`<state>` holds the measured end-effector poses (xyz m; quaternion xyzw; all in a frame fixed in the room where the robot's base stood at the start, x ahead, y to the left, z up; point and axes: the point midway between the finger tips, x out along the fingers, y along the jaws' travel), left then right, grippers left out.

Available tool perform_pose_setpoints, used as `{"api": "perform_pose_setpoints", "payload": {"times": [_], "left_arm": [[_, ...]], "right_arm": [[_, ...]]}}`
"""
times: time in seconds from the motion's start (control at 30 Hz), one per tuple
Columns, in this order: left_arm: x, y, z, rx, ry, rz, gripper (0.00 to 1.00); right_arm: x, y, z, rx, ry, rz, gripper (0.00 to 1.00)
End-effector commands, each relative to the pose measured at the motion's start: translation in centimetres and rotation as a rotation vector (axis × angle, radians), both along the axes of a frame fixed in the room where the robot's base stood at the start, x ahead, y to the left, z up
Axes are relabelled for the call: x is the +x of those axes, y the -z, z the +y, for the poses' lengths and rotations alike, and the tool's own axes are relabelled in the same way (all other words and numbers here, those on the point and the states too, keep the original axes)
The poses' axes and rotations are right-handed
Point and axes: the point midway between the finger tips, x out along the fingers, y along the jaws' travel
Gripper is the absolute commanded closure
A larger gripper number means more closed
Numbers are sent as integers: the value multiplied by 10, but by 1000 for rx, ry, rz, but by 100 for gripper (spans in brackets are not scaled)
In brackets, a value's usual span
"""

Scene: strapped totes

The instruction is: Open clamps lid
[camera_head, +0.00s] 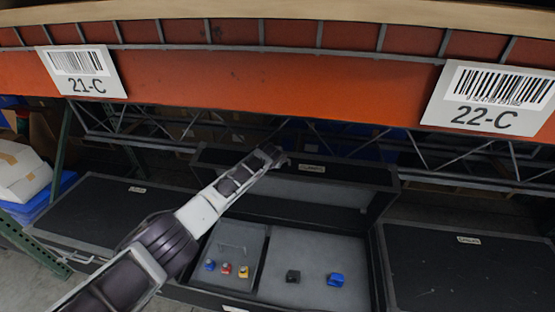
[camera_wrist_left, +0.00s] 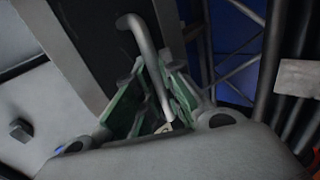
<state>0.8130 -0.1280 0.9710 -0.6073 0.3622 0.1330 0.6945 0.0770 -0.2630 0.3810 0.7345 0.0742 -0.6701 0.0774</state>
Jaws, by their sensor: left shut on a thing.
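The middle tote (camera_head: 375,262) stands open, its dark lid (camera_head: 345,178) raised up along its back edge. My left arm reaches across the tote, and my left gripper (camera_head: 276,156) is at the upper left part of the lid. In the left wrist view the green-padded fingers (camera_wrist_left: 158,100) are shut around a bent grey bar (camera_wrist_left: 143,38), beside a dark panel. How the bar joins the lid is hidden. Inside the tote lie small blue, red and yellow pieces on the left, and a black piece (camera_head: 293,276) and a blue piece (camera_head: 336,280) on the right. My right gripper is not in view.
Closed dark totes stand at the left (camera_head: 100,215) and right (camera_head: 470,270). An orange shelf beam (camera_head: 250,75) with labels 21-C and 22-C crosses above the lid. Metal trusses (camera_head: 430,155) lie behind it. White boxes (camera_head: 20,170) are at the far left.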

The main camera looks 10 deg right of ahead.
Motion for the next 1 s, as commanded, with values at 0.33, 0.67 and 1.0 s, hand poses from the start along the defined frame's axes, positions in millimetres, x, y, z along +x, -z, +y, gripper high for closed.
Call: {"api": "perform_pose_setpoints", "payload": {"times": [0.33,0.67,1.0], "left_arm": [[-1,3,1,2,-1,5,69],[-1,3,1,2,-1,6,69],[-3,1,2,1,-1,6,69]], "right_arm": [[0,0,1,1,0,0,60],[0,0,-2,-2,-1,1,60],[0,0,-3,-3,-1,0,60]]}}
